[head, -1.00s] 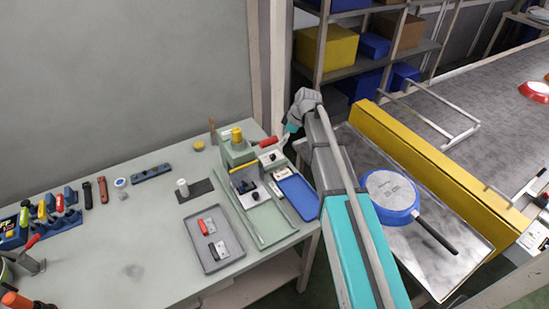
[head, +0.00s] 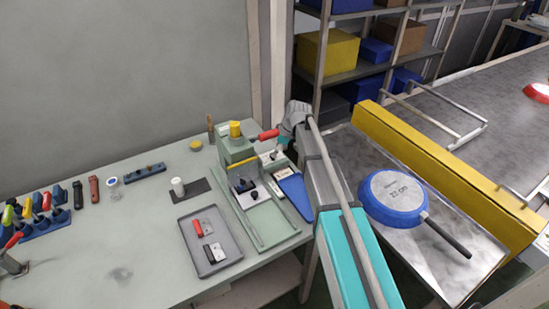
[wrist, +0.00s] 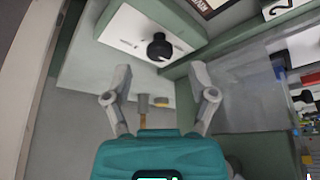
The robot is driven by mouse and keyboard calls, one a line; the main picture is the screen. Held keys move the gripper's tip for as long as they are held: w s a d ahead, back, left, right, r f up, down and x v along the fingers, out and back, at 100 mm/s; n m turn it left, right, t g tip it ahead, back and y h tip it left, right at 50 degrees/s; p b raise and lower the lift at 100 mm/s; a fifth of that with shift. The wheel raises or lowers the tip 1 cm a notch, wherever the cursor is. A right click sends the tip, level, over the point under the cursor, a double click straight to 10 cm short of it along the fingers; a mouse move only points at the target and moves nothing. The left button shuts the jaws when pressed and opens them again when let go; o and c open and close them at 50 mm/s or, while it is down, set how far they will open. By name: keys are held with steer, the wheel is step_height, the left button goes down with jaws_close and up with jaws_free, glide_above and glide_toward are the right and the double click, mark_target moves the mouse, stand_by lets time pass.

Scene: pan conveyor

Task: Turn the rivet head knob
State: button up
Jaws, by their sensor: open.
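The rivet head knob is a small black knob (wrist: 158,48) on a white panel (wrist: 130,27) of the green press. In the wrist view it sits just ahead of my gripper (wrist: 161,78), roughly centred between the fingertips. My gripper is open and empty, and its fingers look apart from the knob. In the head view the green press (head: 238,150) has a yellow cap and a red handle (head: 268,135). The white panel (head: 268,158) shows at its right side, partly hidden by my gripper (head: 283,147) and arm.
A grey tray (head: 228,262) with red and black parts lies in front-left. A blue pan (head: 393,195) rests on a metal table at right, by a yellow rail (head: 450,178).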

steer(key=shift+b+x, duration=0.85)
steer(key=shift+x, duration=0.45)
jaws_close()
steer(key=shift+s+m, duration=0.1)
steer(key=shift+m, duration=0.3)
steer(key=m+t, duration=0.1)
steer(key=m, duration=0.2)
steer(key=shift+s+h, duration=0.15)
steer(key=shift+h, duration=0.25)
steer(key=m+t, duration=0.1)
steer(key=m, duration=0.1)
steer(key=m+h, duration=0.1)
steer(key=m, duration=0.2)
steer(key=shift+t, duration=0.4)
